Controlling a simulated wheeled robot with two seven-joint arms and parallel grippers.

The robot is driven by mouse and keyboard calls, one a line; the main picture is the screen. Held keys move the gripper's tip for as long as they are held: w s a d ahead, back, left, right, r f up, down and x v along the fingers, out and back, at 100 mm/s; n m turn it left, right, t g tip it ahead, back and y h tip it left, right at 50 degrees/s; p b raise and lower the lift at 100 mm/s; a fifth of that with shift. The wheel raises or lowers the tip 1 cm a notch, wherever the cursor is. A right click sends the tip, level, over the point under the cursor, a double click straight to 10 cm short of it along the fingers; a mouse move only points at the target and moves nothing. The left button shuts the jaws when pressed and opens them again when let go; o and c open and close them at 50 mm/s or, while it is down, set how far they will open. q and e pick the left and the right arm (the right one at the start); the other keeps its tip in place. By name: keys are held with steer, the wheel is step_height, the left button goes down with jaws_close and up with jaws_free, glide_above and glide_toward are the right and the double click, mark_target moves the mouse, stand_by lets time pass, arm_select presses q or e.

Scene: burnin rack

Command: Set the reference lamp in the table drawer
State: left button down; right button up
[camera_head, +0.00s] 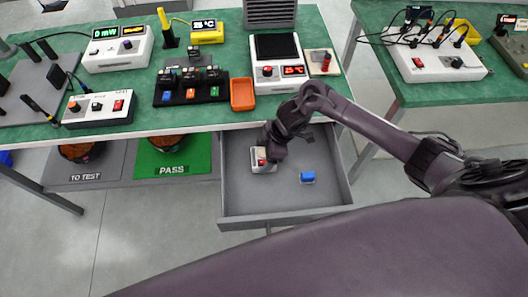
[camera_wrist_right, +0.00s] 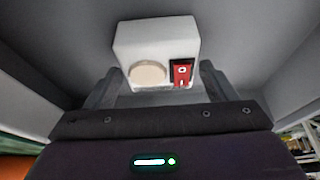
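The reference lamp, a small white box (camera_head: 262,166) with a red switch, is inside the open table drawer (camera_head: 300,203), near its left back part. In the right wrist view the lamp (camera_wrist_right: 156,45) shows a round cream disc and the red switch. My right gripper (camera_head: 270,150) reaches down into the drawer. Its fingers (camera_wrist_right: 160,80) are on both sides of the lamp and look closed against it. I cannot tell whether the lamp touches the drawer floor. My left gripper is not in view.
A small blue part (camera_head: 307,177) lies in the drawer, right of the lamp. The green bench top (camera_head: 215,55) above holds meters, an orange tray (camera_head: 243,94) and a black holder. Mats marked TO TEST (camera_head: 85,178) and PASS (camera_head: 172,169) lie left of the drawer. The drawer's front floor is clear.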

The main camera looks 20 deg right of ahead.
steer(key=shift+o, duration=1)
steer(key=shift+r, duration=0.25)
steer(key=p+v, duration=0.1)
steer(key=v, duration=1.1)
steer(key=shift+r, duration=0.35)
steer(key=shift+d, duration=0.1)
